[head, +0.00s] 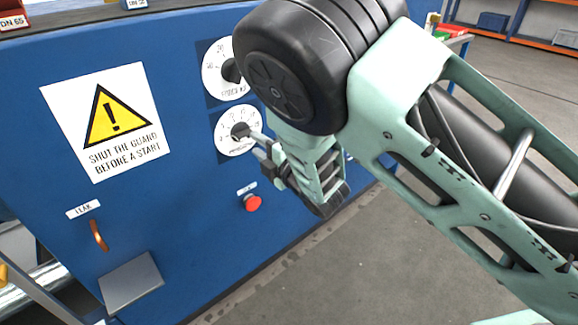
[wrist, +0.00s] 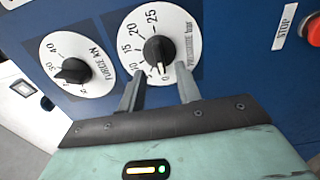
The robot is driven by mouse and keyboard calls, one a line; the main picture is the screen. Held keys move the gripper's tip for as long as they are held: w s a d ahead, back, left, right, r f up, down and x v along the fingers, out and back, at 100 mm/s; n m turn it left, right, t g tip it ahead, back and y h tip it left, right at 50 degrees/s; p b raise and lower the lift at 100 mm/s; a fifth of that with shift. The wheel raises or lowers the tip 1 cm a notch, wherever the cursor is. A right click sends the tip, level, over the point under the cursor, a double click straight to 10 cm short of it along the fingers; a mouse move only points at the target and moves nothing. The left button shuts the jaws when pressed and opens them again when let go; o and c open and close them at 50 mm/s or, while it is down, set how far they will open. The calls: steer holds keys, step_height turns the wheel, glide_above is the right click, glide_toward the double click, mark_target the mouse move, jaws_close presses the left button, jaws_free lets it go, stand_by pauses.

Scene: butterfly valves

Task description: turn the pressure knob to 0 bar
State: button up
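The pressure knob (wrist: 158,50) is black and round, on a white dial marked "PRESSURE bar" (wrist: 187,50). Its white pointer line points down in the wrist view, close to the 0, seemingly between the 0 and the 5. My gripper (wrist: 162,80) is open and empty. Its two grey fingers are apart, with the tips over the lower edge of the dial, one on each side below the knob. In the head view the knob (head: 240,130) shows on the lower dial, with my gripper (head: 260,145) just right of it. Whether the fingers touch the panel cannot be told.
The force dial's knob (wrist: 73,71) sits beside the pressure dial; in the head view it is above, partly hidden by my arm. A red stop button (head: 252,203) is below. A warning sign (head: 107,122) and a copper-coloured leak handle (head: 99,236) are left on the blue panel.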

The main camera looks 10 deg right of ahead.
steer(key=v, duration=1.2)
steer(key=shift+s+d, duration=0.15)
steer(key=s+d+r+m+g+h, duration=0.2)
steer(key=s+m+g+h, duration=0.1)
steer(key=s+m+g, duration=0.4)
steer(key=s+d+r+m+g+h, duration=0.2)
steer(key=s+m+g+h, duration=0.15)
steer(key=s, duration=0.55)
steer(key=s+d+r+m+g+h, duration=0.2)
steer(key=s+m+g+h, duration=0.15)
steer(key=s+m, duration=0.4)
step_height(320, 180, up, 17)
steer(key=s+g+p, duration=0.1)
steer(key=p, duration=1.5)
steer(key=shift+s+d+n+y+p, duration=0.25)
steer(key=shift+d+n+y+p, duration=0.05)
steer(key=shift+d+p, duration=0.05)
steer(key=shift+r, duration=0.1)
